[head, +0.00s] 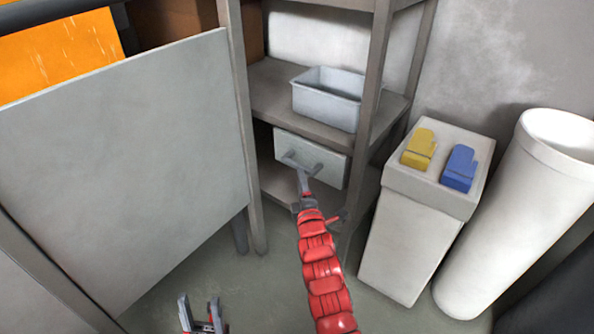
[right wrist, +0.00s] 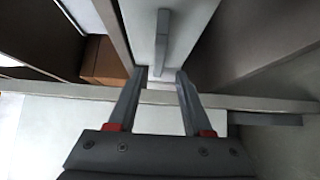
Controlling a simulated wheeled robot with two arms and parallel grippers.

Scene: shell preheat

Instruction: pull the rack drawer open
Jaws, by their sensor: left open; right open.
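The rack drawer (head: 333,170) is a pale box front under the rack's middle shelf and looks shut. Its grey bar handle (head: 292,161) runs across the front. My right gripper (head: 303,180) is close to the handle. In the right wrist view its two fingers (right wrist: 162,74) are apart, with the handle (right wrist: 162,38) lined up between and just beyond the tips. I cannot tell whether they touch it. The drawer front (right wrist: 188,25) lies behind the handle. My left gripper (head: 203,316) is open and empty, low at the bottom left, away from the rack.
A grey bin (head: 325,108) stands on the shelf above the drawer. A rack post (head: 366,130) stands right of the drawer. A white box (head: 410,240) carries yellow (head: 419,148) and blue (head: 460,167) mitts, beside a white cylinder (head: 510,220). A large grey panel (head: 120,170) fills the left.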

